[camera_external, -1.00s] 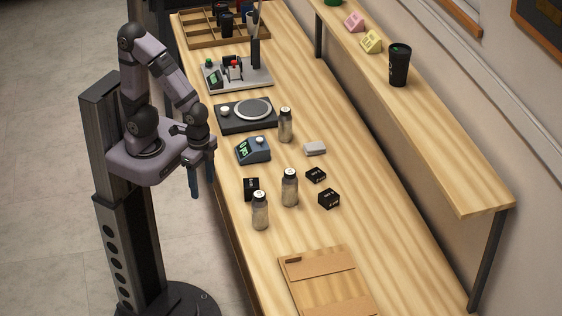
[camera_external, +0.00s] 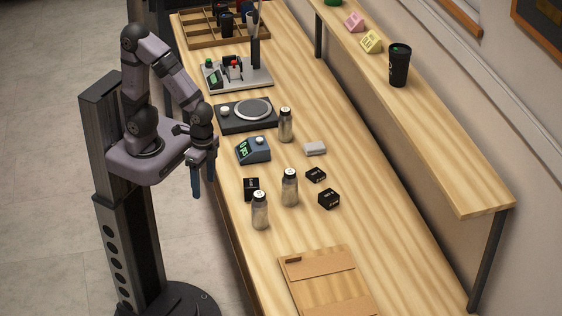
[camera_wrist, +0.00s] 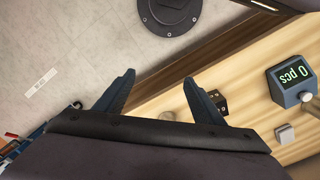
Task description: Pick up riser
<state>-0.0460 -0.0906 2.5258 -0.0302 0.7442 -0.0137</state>
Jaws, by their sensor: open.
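No object is labelled riser. The plain light grey block (camera_external: 315,148) lying flat on the bench right of the counting scale could be it, but I cannot be sure. A small grey block (camera_wrist: 285,134) also shows in the wrist view, below the scale. My gripper (camera_external: 203,187) hangs fingers down at the bench's left edge, left of the bottles and apart from the grey block.
The blue scale (camera_external: 253,150) stands left of the grey block. A black round-plate device (camera_external: 246,115) is behind. A raised shelf (camera_external: 440,150) runs along the right; bench beneath is clear.

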